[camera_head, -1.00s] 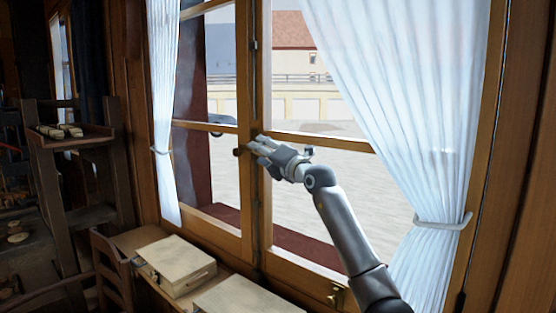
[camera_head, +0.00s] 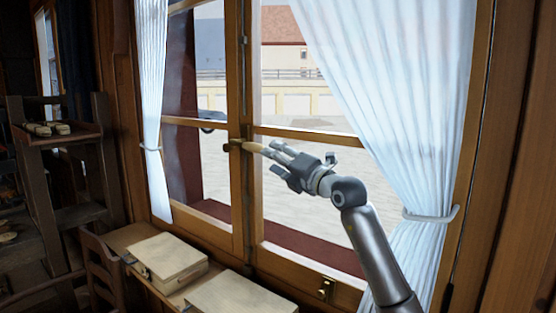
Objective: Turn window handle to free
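The window handle (camera_head: 248,147) is a brass-coloured lever on the middle frame of the wooden window (camera_head: 247,205). It lies nearly level, its pivot at the left and its free end pointing right. My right gripper (camera_head: 270,150) comes in from the lower right, its grey fingers at the handle's free end. Most of the lever shows to the left of the fingertips. I cannot tell whether the fingers touch the handle or how far apart they are. My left gripper is not in view.
White curtains (camera_head: 405,95) hang at both sides, the right one tied back behind my arm. Two pale boxes, one at the left (camera_head: 167,262) and one nearer (camera_head: 240,295), lie on the sill below. A dark wooden shelf (camera_head: 62,140) and a chair (camera_head: 103,268) stand at left.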

